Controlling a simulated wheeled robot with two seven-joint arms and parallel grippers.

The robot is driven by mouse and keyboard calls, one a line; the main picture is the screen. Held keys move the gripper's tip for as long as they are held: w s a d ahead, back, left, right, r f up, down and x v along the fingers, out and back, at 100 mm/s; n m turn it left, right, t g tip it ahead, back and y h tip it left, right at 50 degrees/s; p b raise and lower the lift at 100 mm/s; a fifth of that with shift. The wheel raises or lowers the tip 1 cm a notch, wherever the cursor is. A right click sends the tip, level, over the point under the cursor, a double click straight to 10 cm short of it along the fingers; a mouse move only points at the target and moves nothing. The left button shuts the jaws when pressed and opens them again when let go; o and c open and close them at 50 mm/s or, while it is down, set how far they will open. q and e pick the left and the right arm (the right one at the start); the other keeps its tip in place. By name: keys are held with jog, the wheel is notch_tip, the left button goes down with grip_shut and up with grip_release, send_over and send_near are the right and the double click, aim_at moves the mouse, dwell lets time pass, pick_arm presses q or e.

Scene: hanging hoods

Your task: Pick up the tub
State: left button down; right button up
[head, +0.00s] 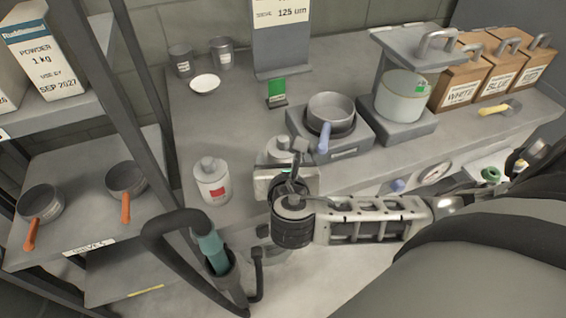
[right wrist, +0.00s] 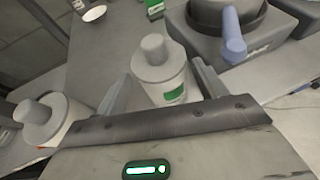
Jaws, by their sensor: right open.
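A white tub with a grey knobbed lid and a green label stands between the fingers of my right gripper (right wrist: 162,88) in the right wrist view (right wrist: 158,70). In the head view its lid (head: 283,146) shows just behind my right gripper (head: 284,172), which hides most of its body. The fingers are open, one on each side of the tub; I cannot tell whether they touch it. A similar tub with a red label (head: 212,184) stands to the left on the bench and also shows in the right wrist view (right wrist: 48,118). My left gripper is not in view.
A pan with a blue handle (head: 331,112) sits on a grey unit close behind the gripper. A pale pot (head: 402,97) stands right of it under a raised plate. Grey cups (head: 221,53) and a white dish (head: 205,84) stand behind. A dark rack post (head: 135,95) rises left.

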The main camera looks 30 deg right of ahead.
jog(key=x, duration=0.3)
jog(key=shift+w+d+f, duration=0.15)
jog(key=shift+c, duration=0.3)
jog(key=c, duration=0.5)
